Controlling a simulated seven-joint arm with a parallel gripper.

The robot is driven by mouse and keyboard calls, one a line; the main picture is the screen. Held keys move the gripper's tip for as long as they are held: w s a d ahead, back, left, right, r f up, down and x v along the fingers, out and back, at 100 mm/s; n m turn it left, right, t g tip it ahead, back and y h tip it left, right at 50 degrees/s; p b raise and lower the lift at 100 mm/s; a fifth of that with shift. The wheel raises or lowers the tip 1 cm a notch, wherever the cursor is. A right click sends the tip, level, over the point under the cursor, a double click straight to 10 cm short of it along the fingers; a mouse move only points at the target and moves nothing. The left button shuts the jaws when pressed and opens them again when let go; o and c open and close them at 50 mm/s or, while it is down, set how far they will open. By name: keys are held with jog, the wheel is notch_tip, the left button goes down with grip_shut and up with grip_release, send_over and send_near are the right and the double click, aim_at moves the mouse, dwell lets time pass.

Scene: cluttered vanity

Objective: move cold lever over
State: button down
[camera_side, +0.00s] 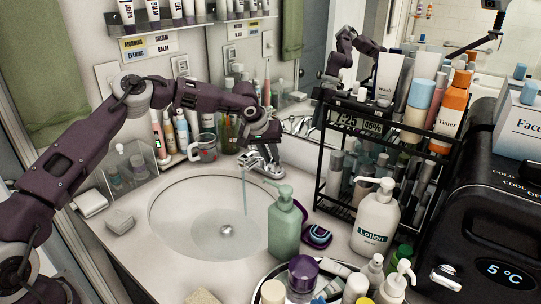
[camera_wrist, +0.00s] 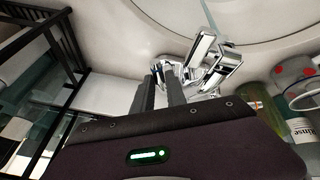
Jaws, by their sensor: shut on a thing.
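The chrome tap (camera_side: 266,167) stands at the back rim of the sink, with a thin stream of water (camera_side: 244,192) falling into the basin. My gripper (camera_side: 262,146) reaches down onto the tap from above. In the wrist view, the two dark fingers of my gripper (camera_wrist: 164,78) are close together at the tap's lever (camera_wrist: 166,66) and shut on it. The tap's other chrome parts (camera_wrist: 212,62) show right of the fingers. Hot and cold markings are not readable, and the fingers partly hide the gripped lever.
The sink basin (camera_side: 205,240) holds water. A red-marked glass mug (camera_side: 204,150) and bottles stand left of the tap. A green pump bottle (camera_side: 285,228) stands at front right, and a black rack (camera_side: 322,165) is to the right.

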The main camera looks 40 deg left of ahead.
dwell(0.4)
jog(key=a+m+h, duration=0.1)
jog(key=m, duration=0.2)
jog(key=shift+s+a, duration=0.15)
jog(key=shift+a, duration=0.05)
jog(key=c, duration=1.3)
grip_release()
jog(key=shift+c, duration=0.2)
jog(key=v, duration=0.7)
jog(key=shift+a+r, duration=0.1)
jog(key=shift+a, duration=0.05)
jog(key=shift+r, duration=0.1)
